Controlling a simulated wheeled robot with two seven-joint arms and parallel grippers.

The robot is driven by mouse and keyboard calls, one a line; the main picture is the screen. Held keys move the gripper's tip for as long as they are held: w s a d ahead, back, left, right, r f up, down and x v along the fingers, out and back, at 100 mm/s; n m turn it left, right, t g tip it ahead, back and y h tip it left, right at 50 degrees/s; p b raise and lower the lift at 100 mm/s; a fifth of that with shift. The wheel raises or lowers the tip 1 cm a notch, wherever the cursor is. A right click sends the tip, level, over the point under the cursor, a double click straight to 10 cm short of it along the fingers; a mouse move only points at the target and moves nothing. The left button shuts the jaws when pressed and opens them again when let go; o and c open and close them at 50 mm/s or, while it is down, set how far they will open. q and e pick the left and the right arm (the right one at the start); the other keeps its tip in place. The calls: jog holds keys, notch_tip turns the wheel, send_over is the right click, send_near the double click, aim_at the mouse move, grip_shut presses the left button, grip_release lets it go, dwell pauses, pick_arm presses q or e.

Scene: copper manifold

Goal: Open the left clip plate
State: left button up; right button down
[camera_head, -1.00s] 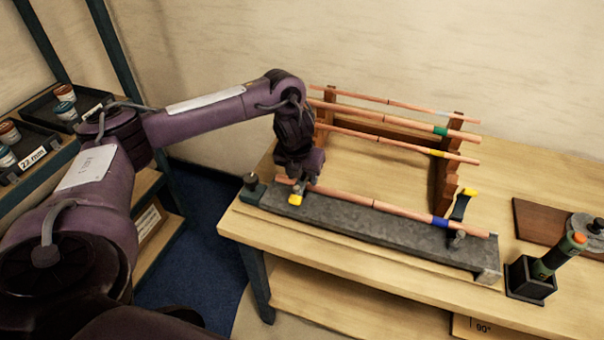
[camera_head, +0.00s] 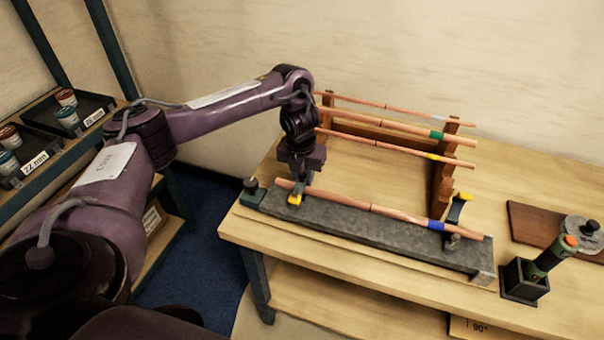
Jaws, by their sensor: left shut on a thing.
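The left clip plate shows as a yellow tab (camera_head: 294,199) low at the left end of the grey bar (camera_head: 385,238), by the blue-banded copper pipe (camera_head: 350,204). My left gripper (camera_head: 296,190) points down there and is shut on the left clip plate at its tab. The gripper hides most of the plate and part of the pipe's left end. The right clip plate (camera_head: 456,210) stands raised near the pipe's right end, its yellow tab up. My right gripper is not in view.
Several copper pipes with coloured bands rest on a wooden rack (camera_head: 440,175) behind the bar. A torch-like tool (camera_head: 550,256) stands in a black holder at the right. A shelf with labelled trays (camera_head: 65,120) is at the left. Bare table lies behind the bar.

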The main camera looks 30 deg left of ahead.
pick_arm(q)
jog(key=shift+w+r, duration=0.2)
jog(key=shift+w+a+r+p, duration=0.1)
jog(key=shift+w+r+p, duration=0.2)
jog(key=shift+p, duration=0.65)
jog(key=shift+w+a+g+p, duration=0.1)
jog(key=shift+w+g+p, duration=0.3)
jog(key=shift+g+p, duration=0.3)
jog(key=shift+w+f, duration=0.15)
jog(key=shift+p, duration=0.35)
